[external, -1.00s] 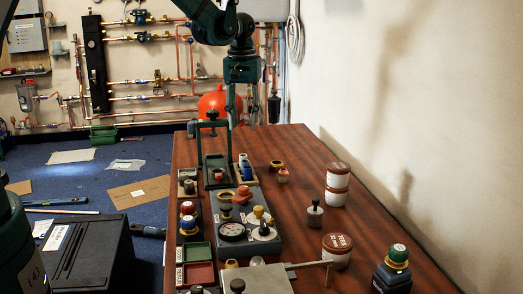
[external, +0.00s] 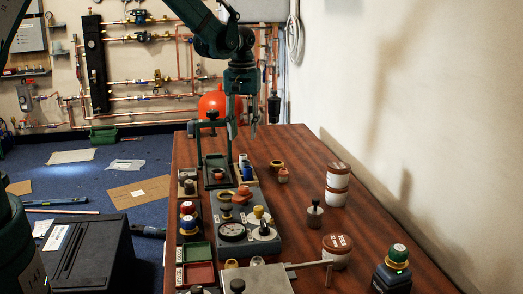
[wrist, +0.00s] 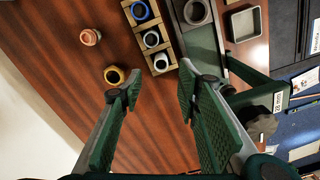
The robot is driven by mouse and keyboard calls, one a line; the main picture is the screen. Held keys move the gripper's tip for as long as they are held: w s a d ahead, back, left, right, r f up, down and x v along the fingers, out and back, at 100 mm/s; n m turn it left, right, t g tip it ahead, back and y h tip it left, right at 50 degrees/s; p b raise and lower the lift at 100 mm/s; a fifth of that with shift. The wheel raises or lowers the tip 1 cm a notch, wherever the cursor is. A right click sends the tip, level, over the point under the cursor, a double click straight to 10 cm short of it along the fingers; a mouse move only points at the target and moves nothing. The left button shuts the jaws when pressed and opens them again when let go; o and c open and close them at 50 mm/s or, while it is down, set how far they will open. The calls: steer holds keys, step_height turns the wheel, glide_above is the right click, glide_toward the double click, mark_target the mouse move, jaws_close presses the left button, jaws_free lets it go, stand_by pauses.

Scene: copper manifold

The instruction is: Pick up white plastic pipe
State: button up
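My gripper (wrist: 162,74) is open and empty above the table. Its two green-padded fingers are spread wide in the wrist view. In the external view my gripper (external: 243,128) hangs over the far part of the table. A wooden rack (wrist: 136,21) holds a blue-rimmed fitting (wrist: 133,12) and two pale, round open-ended pieces. One white piece (wrist: 160,70) stands in the end slot, near the gap between my fingertips and below them. It looks like the white plastic pipe, but I see mostly its open top. The rack's contents also show as upright white and blue cylinders (external: 243,159) in the external view.
A brass ring (wrist: 114,76) lies close to my left finger in the wrist view, with a copper-coloured fitting (wrist: 90,37) farther left. A green stand (external: 199,143) rises beside the rack. Bare wood (external: 300,165) is open right of the rack, toward the jars (external: 337,184).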

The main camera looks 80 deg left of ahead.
glide_above(243, 157)
steer(key=a, duration=0.1)
steer(key=shift+w+f+b, duration=0.15)
steer(key=shift+f+b, duration=0.25)
steer(key=shift+f, duration=1.75)
steer(key=shift+f, duration=0.1)
steer(key=shift+a+f+b, duration=0.15)
steer(key=shift+f+b, duration=0.7)
steer(key=shift+f, duration=1.65)
steer(key=c, duration=0.8)
